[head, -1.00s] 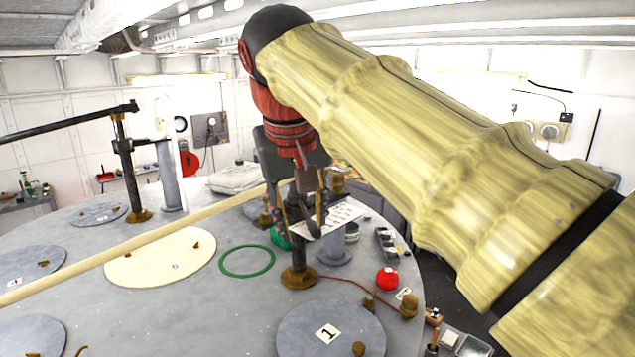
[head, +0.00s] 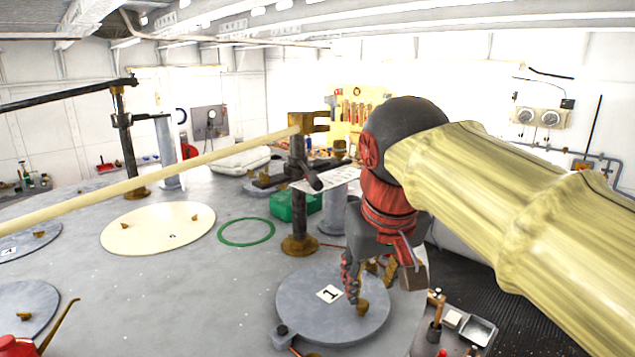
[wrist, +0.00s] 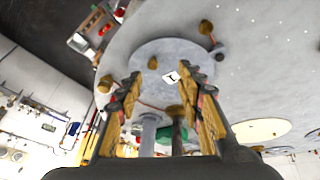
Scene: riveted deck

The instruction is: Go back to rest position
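My gripper (head: 368,290) hangs at the right of the head view, over the grey round cover marked 1 (head: 313,309). In the wrist view my gripper (wrist: 160,90) has its two fingers spread apart with nothing between them. The cover marked 1 (wrist: 150,58) shows beyond the fingertips. I cannot tell how far above the cover the fingertips are.
A dark post (head: 298,215) holds one end of a long pale pole (head: 180,177) across the deck. A green ring (head: 246,232), a cream cover (head: 130,232) and a green box (head: 290,206) lie beyond. A red can (head: 20,345) is at lower left.

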